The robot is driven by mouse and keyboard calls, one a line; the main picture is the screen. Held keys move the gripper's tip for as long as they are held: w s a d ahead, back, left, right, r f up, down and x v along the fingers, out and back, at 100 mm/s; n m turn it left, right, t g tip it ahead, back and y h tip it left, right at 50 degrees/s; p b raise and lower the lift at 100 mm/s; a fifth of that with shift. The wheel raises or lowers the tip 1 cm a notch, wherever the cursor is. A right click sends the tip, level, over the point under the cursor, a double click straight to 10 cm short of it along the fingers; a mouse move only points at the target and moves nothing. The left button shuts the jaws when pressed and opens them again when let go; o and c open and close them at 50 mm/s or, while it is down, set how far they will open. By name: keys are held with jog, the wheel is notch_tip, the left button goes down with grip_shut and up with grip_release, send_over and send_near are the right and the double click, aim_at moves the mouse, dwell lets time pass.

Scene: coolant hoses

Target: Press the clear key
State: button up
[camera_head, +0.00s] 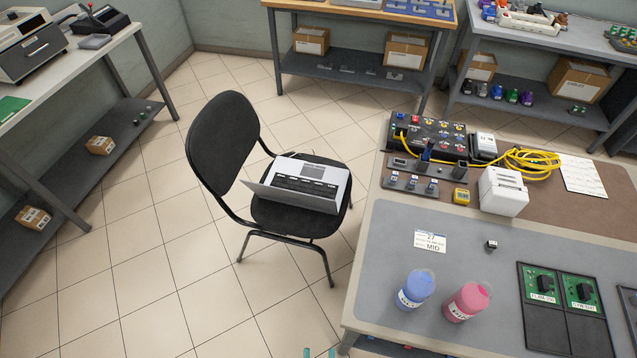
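No key marked clear can be read at this size. Several devices stand on the table at right: a black panel (430,130) with coloured buttons or ports, a grey strip (412,183) with labelled switches or keys, a small yellow device (461,196), and a white box-shaped device (503,190). A small dark block with a pale label (491,245) lies alone on the grey mat. Two teal tips of what looks like my gripper (319,352) show at the bottom edge, with a gap and floor between them. They are far from the devices; the rest is cut off.
A black chair (228,150) holding an open white case (302,183) stands left of the table. A blue bottle (415,290) and a pink bottle (467,302) stand near the table's front. A yellow cable (530,160) lies coiled behind. Floor at left is clear.

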jog(key=shift+s+a, duration=0.15)
jog(key=shift+s, duration=0.1)
